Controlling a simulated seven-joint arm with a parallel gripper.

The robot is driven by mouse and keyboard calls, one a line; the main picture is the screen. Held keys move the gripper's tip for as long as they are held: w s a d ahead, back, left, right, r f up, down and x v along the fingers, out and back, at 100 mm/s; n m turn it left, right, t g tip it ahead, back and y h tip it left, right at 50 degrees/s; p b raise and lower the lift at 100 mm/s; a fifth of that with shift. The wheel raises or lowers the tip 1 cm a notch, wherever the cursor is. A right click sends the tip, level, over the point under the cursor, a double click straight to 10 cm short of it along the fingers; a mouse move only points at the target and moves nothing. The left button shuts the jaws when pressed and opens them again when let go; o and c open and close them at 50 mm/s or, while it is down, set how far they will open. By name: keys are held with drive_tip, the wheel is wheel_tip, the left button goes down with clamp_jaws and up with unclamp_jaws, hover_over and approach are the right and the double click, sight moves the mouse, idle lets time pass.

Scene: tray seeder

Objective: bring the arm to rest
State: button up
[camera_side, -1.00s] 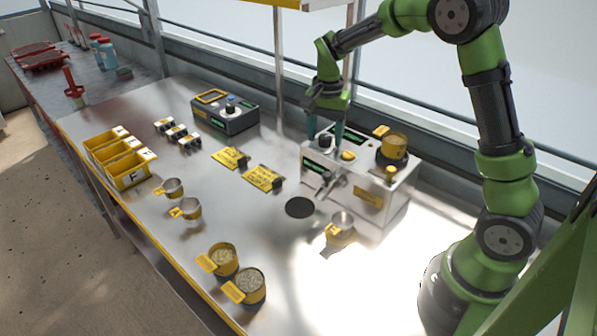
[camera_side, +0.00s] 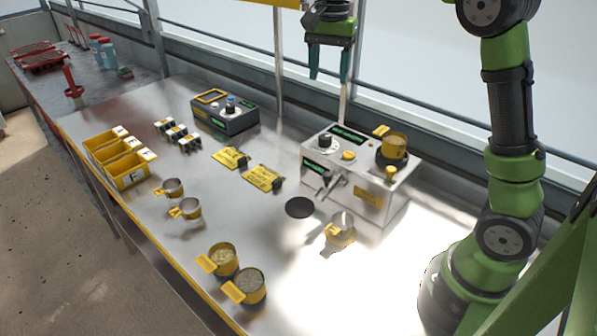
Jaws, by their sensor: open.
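My gripper (camera_side: 329,76) hangs at the top of the side view with its two teal fingers pointing down. It is open, with nothing between the fingers. It is well above the bench, over and behind the white machine box (camera_side: 352,190), and apart from it. My green and black arm rises at the right, and its upper links run out of the top of the picture.
The metal bench (camera_side: 300,235) carries yellow bins (camera_side: 127,172), a dark control box (camera_side: 226,114), yellow packets (camera_side: 263,178), metal cups (camera_side: 190,209) and grain-filled cups (camera_side: 249,287). A yellow cup (camera_side: 395,146) sits on the machine. Posts and a rail stand behind.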

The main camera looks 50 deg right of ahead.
drive_tip(key=shift+r, duration=0.5)
drive_tip(key=s+a+f+n+t+y, duration=0.1)
drive_tip(key=s+a+f+n+t, duration=0.1)
drive_tip(key=s+a+n, duration=0.3)
drive_tip(key=s+a+f+n+t+y, duration=0.1)
drive_tip(key=s+a+f+n+t, duration=0.2)
drive_tip(key=s+a, duration=0.4)
drive_tip(key=s+n+t, duration=0.1)
drive_tip(key=s+t, duration=0.1)
drive_tip(key=s, duration=0.4)
drive_tip(key=shift+s+n, duration=0.2)
drive_tip(key=shift+n, duration=0.2)
